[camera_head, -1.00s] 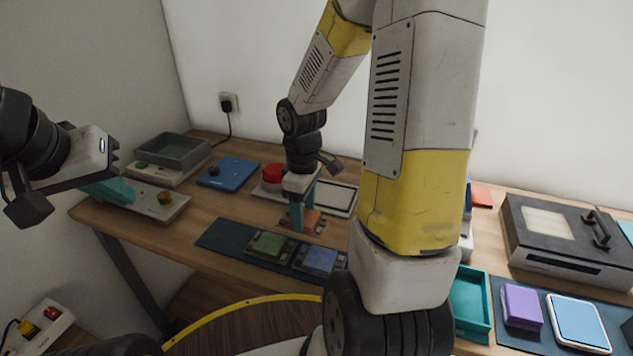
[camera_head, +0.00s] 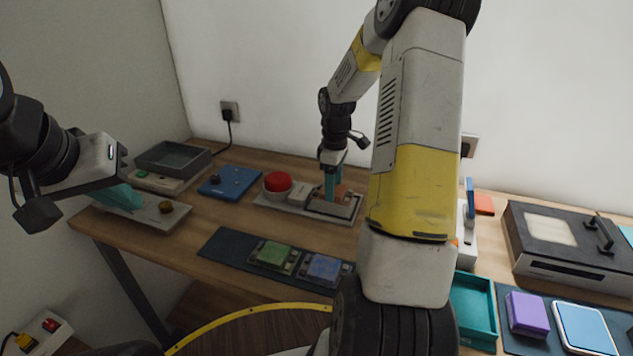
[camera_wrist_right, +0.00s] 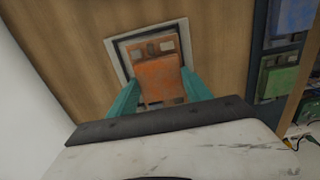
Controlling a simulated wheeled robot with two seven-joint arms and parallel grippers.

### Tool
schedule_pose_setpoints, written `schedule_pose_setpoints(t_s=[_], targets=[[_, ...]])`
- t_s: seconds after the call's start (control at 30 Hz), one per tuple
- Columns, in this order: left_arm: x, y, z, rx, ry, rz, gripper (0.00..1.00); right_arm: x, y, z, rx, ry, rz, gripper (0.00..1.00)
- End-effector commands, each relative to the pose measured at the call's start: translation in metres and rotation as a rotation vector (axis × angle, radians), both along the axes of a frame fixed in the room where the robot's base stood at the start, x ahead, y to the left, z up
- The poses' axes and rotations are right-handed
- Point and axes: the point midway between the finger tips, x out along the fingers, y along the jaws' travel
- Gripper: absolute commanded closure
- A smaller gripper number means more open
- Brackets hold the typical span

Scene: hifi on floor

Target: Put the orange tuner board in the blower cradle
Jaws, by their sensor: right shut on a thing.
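My right gripper (camera_head: 335,190) is shut on the orange tuner board (camera_wrist_right: 160,78), with a teal finger at each side of it. In the head view the board (camera_head: 342,190) is partly hidden by the fingers, over the right part of a pale base that I take for the blower cradle (camera_head: 288,208). In the right wrist view the board overlaps the cradle's pale frame (camera_wrist_right: 113,50) and sits slightly turned against it. I cannot tell whether it touches. My left gripper (camera_head: 132,202) is at the left, above a pale plate; I cannot tell its opening.
A red dome (camera_head: 277,181) stands on the base's left end. A green board (camera_head: 273,254) and a blue board (camera_head: 323,269) lie on a dark mat (camera_head: 225,246). A blue plate (camera_head: 230,181) and grey tray (camera_head: 173,157) are further left. My right arm hides part of the table.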

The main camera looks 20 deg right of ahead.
Motion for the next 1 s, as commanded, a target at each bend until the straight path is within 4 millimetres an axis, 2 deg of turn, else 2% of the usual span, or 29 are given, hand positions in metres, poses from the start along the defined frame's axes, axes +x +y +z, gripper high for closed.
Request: schedule_pose_setpoints(t_s=[0.07,0.2,0.47,0.8,0.83,0.93,1.0], targets=[[0.0,0.0,0.0,0.0,0.0,0.0,1.0,0.009,-0.003,-0.001,0.0,-0.001,-0.001,0.85],[0.0,0.0,0.0,0.0,0.0,0.0,1.0,0.012,-0.004,-0.005,0.001,0.001,0.0,0.85],[0.0,0.0,0.0,0.0,0.0,0.0,1.0,0.012,-0.004,-0.036,0.001,0.001,0.0,0.85],[0.0,0.0,0.0,0.0,0.0,0.0,1.0,0.012,-0.004,-0.039,0.0,0.0,0.0,0.85],[0.0,0.0,0.0,0.0,0.0,0.0,1.0,0.011,-0.004,-0.04,0.0,0.0,0.0,0.41],[0.0,0.0,0.0,0.0,0.0,0.0,1.0,0.011,-0.004,-0.039,0.0,0.0,0.0,0.21],[0.0,0.0,0.0,0.0,0.0,0.0,1.0,0.012,-0.004,-0.039,0.0,0.0,0.0,0.21]])
